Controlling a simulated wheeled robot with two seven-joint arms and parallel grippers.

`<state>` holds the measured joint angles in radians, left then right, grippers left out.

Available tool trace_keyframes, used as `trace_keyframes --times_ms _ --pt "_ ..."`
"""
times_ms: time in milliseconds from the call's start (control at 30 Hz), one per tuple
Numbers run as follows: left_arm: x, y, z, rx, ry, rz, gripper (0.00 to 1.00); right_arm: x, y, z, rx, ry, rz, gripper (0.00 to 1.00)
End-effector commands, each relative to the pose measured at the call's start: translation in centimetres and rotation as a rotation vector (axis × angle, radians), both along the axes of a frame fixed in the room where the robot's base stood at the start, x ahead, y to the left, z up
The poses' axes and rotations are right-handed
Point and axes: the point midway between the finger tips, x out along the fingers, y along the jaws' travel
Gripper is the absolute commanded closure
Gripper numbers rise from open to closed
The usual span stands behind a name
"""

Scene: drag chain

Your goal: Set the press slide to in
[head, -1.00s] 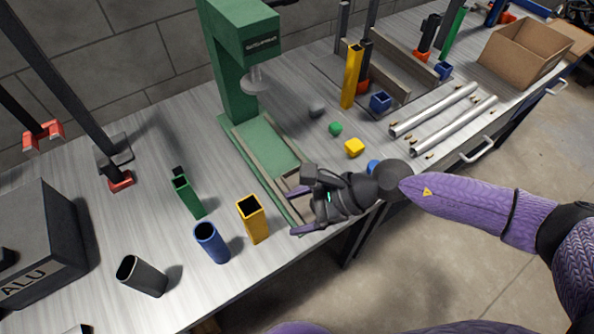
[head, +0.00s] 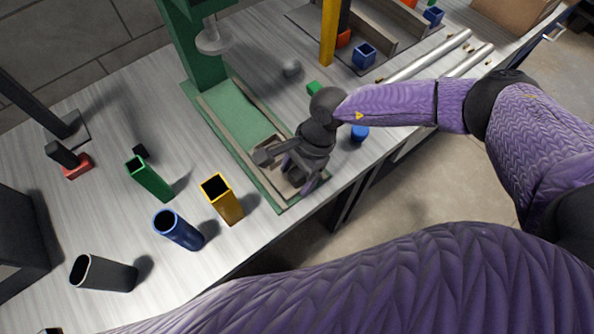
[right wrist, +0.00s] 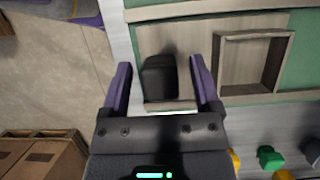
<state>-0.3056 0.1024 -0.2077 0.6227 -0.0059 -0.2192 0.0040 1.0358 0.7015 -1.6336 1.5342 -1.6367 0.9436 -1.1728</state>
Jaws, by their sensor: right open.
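The green press (head: 185,50) stands on the bench, its grey round ram (head: 213,38) above the back of its base. The press slide (right wrist: 190,36) is a pale plate with a square recess (right wrist: 252,62) and a black block-like handle (right wrist: 160,78). In the head view the slide sits at the front end of the base's rails, clear of the ram, and is partly hidden by my right gripper (head: 296,178). In the right wrist view, the gripper's purple fingers (right wrist: 160,63) are open on both sides of the handle, with gaps visible. My left gripper is out of view.
Green (head: 150,178), blue (head: 179,230), yellow (head: 223,199) and dark grey (head: 104,273) tubes stand left of the press. A blue piece (head: 360,133) and a green one (head: 314,88) lie to its right. The bench's front edge is close to the gripper.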

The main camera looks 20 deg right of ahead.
Motion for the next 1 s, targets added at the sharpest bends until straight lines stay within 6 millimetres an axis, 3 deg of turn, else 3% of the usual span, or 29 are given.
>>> trace_keyframes --times_ms 67,400,467,1000 --pt "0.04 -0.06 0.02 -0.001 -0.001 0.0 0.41 0.0 -0.01 0.04 0.0 0.0 0.0 0.21" --pt "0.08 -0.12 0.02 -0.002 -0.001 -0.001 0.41 -0.01 -0.01 0.05 0.001 0.001 -0.001 0.9" --pt "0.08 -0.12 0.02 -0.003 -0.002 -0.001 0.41 -0.02 -0.02 0.05 0.001 0.001 -0.001 1.0" --pt "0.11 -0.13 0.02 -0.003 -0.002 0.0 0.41 -0.01 -0.02 0.07 0.0 0.002 -0.001 1.0"
